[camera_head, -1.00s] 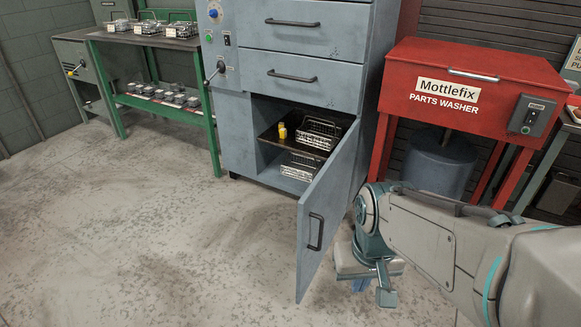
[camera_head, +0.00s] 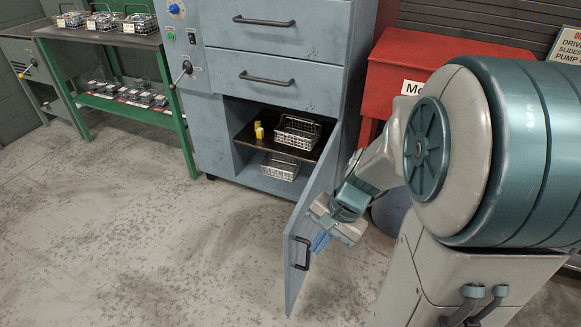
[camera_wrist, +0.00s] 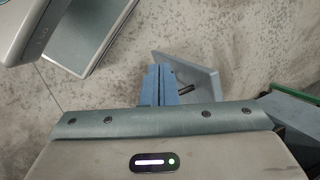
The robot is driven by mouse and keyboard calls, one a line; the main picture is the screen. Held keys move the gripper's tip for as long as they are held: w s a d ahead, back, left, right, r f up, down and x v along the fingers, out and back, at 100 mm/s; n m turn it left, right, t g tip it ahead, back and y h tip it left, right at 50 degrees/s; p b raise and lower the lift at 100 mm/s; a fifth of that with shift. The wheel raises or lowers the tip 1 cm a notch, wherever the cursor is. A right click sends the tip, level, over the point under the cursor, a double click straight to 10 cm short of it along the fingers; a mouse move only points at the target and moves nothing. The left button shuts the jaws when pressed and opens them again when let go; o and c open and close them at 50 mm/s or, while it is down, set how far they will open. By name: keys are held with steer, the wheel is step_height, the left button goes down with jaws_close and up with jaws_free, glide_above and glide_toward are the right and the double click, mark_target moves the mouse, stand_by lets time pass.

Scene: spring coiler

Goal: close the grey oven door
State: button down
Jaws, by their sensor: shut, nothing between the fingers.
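The grey-blue oven door (camera_head: 303,232) stands open, hinged at the right side of the cabinet's lower compartment and swung out into the room. Its outer face, with a dark bar handle (camera_head: 302,253), faces right. My gripper (camera_head: 320,242) is on that outer side, near the handle and the free edge. Its blue fingers are together with nothing between them. In the wrist view the fingers (camera_wrist: 160,85) point toward the door (camera_wrist: 195,78), overlapping it in the picture. I cannot tell whether they touch it.
The cabinet (camera_head: 265,60) holds a dark shelf (camera_head: 250,139) with a yellow item (camera_head: 259,130) and a wire basket (camera_head: 297,132); another basket (camera_head: 280,167) sits below. A red parts washer (camera_head: 395,62) stands right. A green bench (camera_head: 175,85) stands left. Floor left of the door is clear.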

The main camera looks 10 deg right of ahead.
steer(key=w+d+r+m+t+y+p, duration=0.1)
steer(key=w+d+m+t+y+p, duration=0.25)
steer(key=m, duration=0.55)
steer(key=m+t+p, duration=0.1)
steer(key=m+t, duration=0.1)
steer(key=m, duration=0.5)
glide_toward(298, 223)
steer(key=shift+g+h, duration=0.25)
steer(key=x, duration=0.5)
steer(key=shift+f, duration=0.15)
steer(key=shift+w+a, duration=0.25)
steer(key=shift+a, duration=0.15)
